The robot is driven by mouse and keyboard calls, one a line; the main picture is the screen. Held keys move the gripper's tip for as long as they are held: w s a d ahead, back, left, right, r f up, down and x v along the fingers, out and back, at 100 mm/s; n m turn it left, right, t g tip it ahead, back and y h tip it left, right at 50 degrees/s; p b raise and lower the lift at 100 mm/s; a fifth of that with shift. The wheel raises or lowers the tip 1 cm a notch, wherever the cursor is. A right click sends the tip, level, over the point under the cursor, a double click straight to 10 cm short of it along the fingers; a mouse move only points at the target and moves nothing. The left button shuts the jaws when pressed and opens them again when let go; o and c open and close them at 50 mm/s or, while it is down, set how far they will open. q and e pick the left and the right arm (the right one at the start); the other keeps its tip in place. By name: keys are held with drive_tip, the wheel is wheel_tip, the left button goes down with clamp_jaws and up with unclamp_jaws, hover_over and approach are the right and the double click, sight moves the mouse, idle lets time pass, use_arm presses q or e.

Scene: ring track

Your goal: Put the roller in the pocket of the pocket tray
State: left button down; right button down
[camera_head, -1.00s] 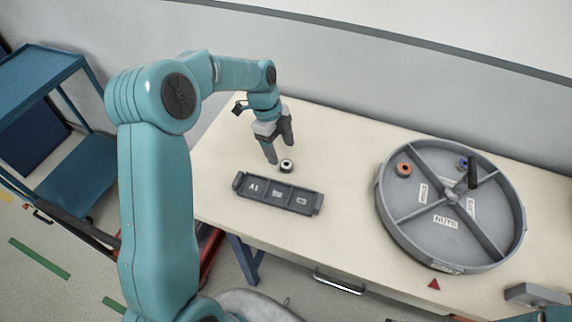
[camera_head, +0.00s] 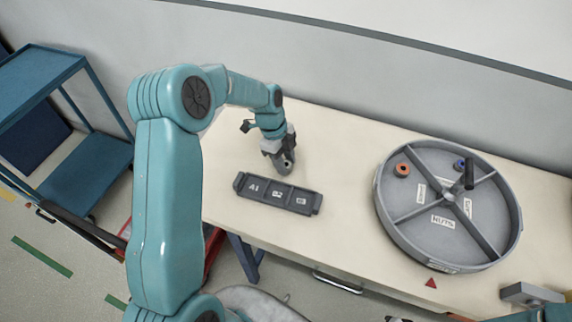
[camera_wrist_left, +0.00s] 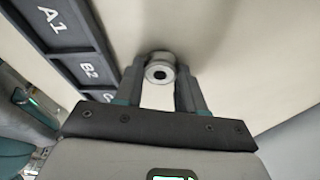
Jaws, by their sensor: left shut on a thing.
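The roller (camera_wrist_left: 160,68) is a grey-white cylinder with a dark centre hole, seen between the fingertips of my left gripper (camera_wrist_left: 161,80) in the left wrist view. In the head view my left gripper (camera_head: 284,162) is low over the table, just behind the pocket tray (camera_head: 277,205), and hides the roller. The gripper is shut on the roller; I cannot tell whether it touches the table. The pocket tray is dark, with a row of labelled pockets; it also shows in the left wrist view (camera_wrist_left: 88,55), where A1 and B2 are legible.
A round grey divided tray (camera_head: 392,215) stands on the right of the table (camera_head: 340,150), with an orange ring (camera_head: 402,170) and a blue ring in it. A grey block (camera_head: 530,293) lies at the front right. A blue cart (camera_head: 100,175) stands left. The table between the trays is clear.

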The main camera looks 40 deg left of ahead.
use_arm(q)
drive_tip(key=shift+r, duration=0.15)
wheel_tip(320, 180, up, 20)
drive_tip(key=b, duration=0.1)
drive_tip(key=s+d+f+m, duration=0.1)
drive_tip(key=d, duration=0.7)
drive_tip(key=s+d+f+n+t+y, duration=0.2)
drive_tip(key=f+n, duration=1)
drive_tip(key=n, duration=0.6)
drive_tip(key=shift+s+d+n+t+y, duration=0.15)
drive_tip(key=shift+d+n+t+y, duration=0.15)
drive_tip(key=shift+d+t+y, duration=0.45)
